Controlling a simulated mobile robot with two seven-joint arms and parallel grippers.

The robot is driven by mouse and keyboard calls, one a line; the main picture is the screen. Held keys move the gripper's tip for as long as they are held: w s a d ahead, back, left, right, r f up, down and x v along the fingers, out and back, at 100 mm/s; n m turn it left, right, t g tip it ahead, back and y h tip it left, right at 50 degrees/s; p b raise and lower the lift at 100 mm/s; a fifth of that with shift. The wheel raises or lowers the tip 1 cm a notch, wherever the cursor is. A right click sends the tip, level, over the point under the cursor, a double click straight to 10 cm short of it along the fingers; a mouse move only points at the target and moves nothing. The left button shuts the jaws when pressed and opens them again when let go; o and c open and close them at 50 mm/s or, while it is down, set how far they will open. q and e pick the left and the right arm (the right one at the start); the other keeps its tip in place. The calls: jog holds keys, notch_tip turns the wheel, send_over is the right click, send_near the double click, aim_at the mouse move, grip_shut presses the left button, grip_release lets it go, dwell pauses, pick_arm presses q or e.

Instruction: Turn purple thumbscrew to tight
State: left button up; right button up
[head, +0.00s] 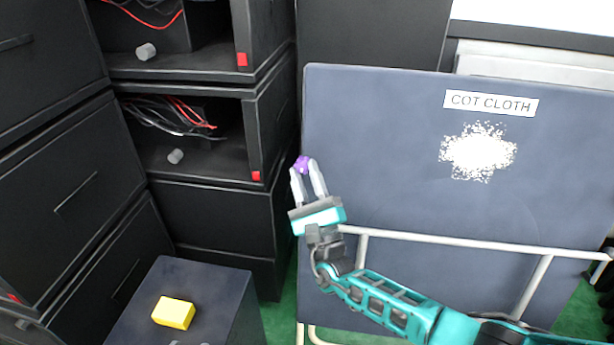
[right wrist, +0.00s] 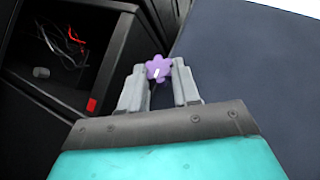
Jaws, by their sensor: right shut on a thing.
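The purple thumbscrew (head: 302,163) is at the left edge of the dark blue board in the head view. In the right wrist view it shows as a lobed purple knob (right wrist: 158,69) with a small white mark on its face. My right gripper (head: 306,172) reaches up to it, and its two grey fingertips (right wrist: 157,76) sit on either side of the knob, shut on it. The fingers hide parts of the knob's sides. No tight or loose label is readable. My left gripper is not in view.
The dark blue board (head: 400,170) bears a "COT CLOTH" label (head: 490,103) and a white speckled patch. Black open cabinets (head: 190,140) with wires stand at the left. A yellow block (head: 174,312) lies on a dark box in front. A pale rail (head: 450,240) crosses the board.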

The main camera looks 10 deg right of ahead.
jog(key=shift+r, duration=0.15)
jog(key=o, duration=1.1)
jog(key=shift+c, duration=0.2)
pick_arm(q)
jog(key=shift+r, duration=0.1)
pick_arm(e)
jog(key=v, duration=1.3)
jog(key=shift+w, duration=0.1)
